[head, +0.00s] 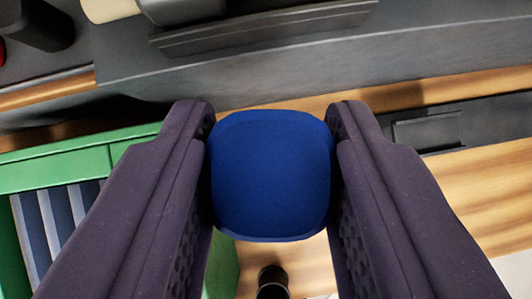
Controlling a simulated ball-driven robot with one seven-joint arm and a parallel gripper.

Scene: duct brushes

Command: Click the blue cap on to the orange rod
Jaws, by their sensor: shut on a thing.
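The blue cap (271,175) is a rounded, squarish blue piece in the middle of the head view. My gripper (270,130) is shut on it, with one dark purple finger pressed against each side. The cap appears held above the wooden surface (490,190). I see no orange rod in this view. The cap and fingers hide part of what lies below.
A green tray (60,160) with dark blue and light strips inside is at the left. A dark grey block (420,50) runs across the back. A dark flat piece (430,130) lies at the right. A small black cylinder (273,280) stands below the cap.

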